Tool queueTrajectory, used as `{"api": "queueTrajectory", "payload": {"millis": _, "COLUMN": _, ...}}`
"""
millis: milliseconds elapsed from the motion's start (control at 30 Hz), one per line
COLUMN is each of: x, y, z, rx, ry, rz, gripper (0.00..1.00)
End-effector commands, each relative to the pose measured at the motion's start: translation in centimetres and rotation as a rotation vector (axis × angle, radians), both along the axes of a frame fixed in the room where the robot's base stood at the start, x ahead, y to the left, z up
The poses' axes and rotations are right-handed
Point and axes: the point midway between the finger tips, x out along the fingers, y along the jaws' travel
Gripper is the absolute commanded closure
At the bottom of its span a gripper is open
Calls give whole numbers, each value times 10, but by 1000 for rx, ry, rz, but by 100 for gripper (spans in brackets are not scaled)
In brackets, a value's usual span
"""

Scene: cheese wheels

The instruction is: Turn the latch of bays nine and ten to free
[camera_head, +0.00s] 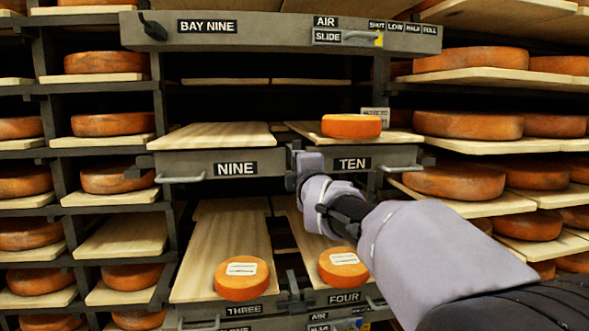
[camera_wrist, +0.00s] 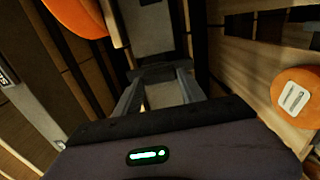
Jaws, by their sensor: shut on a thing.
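The latch of bays nine and ten sits between the fronts of bay nine (camera_head: 188,166) and bay ten (camera_head: 400,155). My gripper (camera_head: 299,163) is at this spot, just left of the TEN label, and is shut on the latch. The gripper's dark fingers show close up in the wrist view (camera_wrist: 158,78). The gripper hides most of the latch, so I cannot tell which way it is turned. Bay nine holds a bare board (camera_head: 215,136). Bay ten holds a board with an orange cheese wheel (camera_head: 351,126) on it.
Below, bays three and four hold boards with labelled cheese wheels (camera_head: 242,279) (camera_head: 342,266). A bay nine panel (camera_head: 265,29) with an AIR slide (camera_head: 345,38) hangs above. Handles (camera_head: 181,179) stick out in front. Racks of cheese stand on both sides.

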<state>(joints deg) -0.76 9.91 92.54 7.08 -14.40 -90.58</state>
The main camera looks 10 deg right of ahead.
Motion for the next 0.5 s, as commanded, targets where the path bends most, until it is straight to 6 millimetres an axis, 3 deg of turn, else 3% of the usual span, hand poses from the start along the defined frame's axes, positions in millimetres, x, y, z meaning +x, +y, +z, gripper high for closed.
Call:
{"api": "queueTrajectory", "payload": {"millis": 300, "x": 0, "y": 0, "z": 0, "rx": -4, "ry": -1, "rz": 0, "gripper": 93}}
{"api": "queueTrajectory", "payload": {"millis": 333, "x": 0, "y": 0, "z": 0, "rx": -4, "ry": -1, "rz": 0, "gripper": 49}}
{"api": "queueTrajectory", "payload": {"millis": 433, "x": 0, "y": 0, "z": 0, "rx": -3, "ry": -1, "rz": 0, "gripper": 31}}
{"api": "queueTrajectory", "payload": {"millis": 500, "x": 0, "y": 0, "z": 0, "rx": -2, "ry": -1, "rz": 0, "gripper": 31}}
